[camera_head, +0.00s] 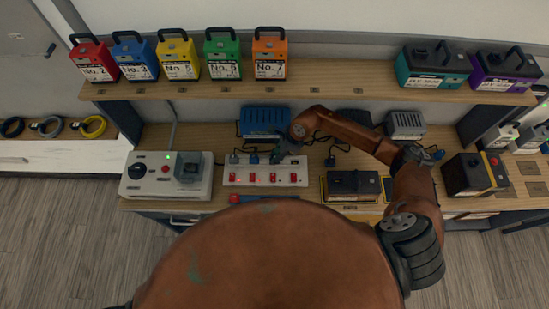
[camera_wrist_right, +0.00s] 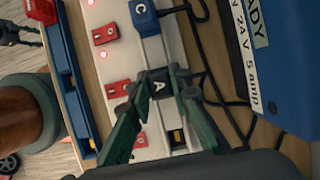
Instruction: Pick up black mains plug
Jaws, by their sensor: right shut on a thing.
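The black mains plug (camera_wrist_right: 160,86), marked "A", is between the fingertips of my right gripper (camera_wrist_right: 159,94) in the right wrist view. The gripper is shut on it. The plug is at the white socket strip (camera_wrist_right: 175,37); I cannot tell whether it is still seated. In the head view my right gripper (camera_head: 281,156) is at the right part of the strip (camera_head: 240,178), and the plug is largely hidden there. A dark shape that looks like my left gripper (camera_wrist_right: 18,32) shows at the wrist view's upper left, too small to read its fingers.
A blue plug (camera_wrist_right: 143,16), marked "C", sits close beside on the strip. Red switches (camera_wrist_right: 106,34) line it. Black cables run behind, near a blue charger (camera_head: 264,121). A grey tester (camera_head: 140,188) stands left and a dark battery (camera_head: 352,185) right. A shelf (camera_head: 190,90) overhangs.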

